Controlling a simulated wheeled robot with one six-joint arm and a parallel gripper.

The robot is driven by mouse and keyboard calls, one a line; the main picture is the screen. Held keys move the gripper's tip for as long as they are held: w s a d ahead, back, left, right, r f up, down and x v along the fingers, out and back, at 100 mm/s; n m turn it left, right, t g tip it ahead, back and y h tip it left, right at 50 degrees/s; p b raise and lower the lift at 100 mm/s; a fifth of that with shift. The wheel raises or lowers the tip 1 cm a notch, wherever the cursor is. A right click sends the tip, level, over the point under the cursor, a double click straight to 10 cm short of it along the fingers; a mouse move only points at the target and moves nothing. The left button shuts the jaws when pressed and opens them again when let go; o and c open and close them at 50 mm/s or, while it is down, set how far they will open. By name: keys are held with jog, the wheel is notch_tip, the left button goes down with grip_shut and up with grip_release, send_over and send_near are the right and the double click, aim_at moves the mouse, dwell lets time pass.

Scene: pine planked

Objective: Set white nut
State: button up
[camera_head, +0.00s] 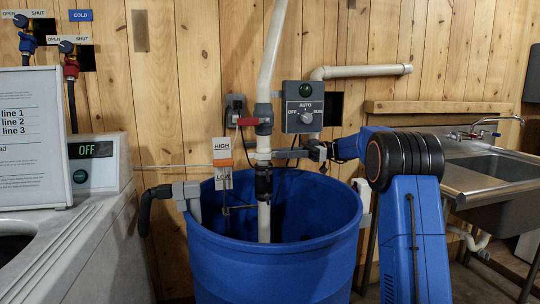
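A white nut-like collar (264,155) sits on the upright white pipe (264,222), below a grey valve with a red handle (248,121) and above a black coupling (263,183). My gripper (284,153) reaches in from the right, its narrow grey end level with the collar and beside it or touching it. The fingertips are small and partly merge with the pipe fittings, so I cannot tell whether they are apart or closed on the collar. My blue arm (415,235) stands at the right of the barrel.
The open blue barrel (270,270) surrounds the pipe's lower part. An orange-and-white HIGH/LOW float gauge (222,160) stands close left of the collar. A grey OFF/AUTO/RUN switch box (303,107) is on the wall above my gripper. A steel sink (490,170) is at right, a washer (75,245) at left.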

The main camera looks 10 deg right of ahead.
aim_at(268, 155)
jog(key=shift+a, duration=0.2)
grip_shut()
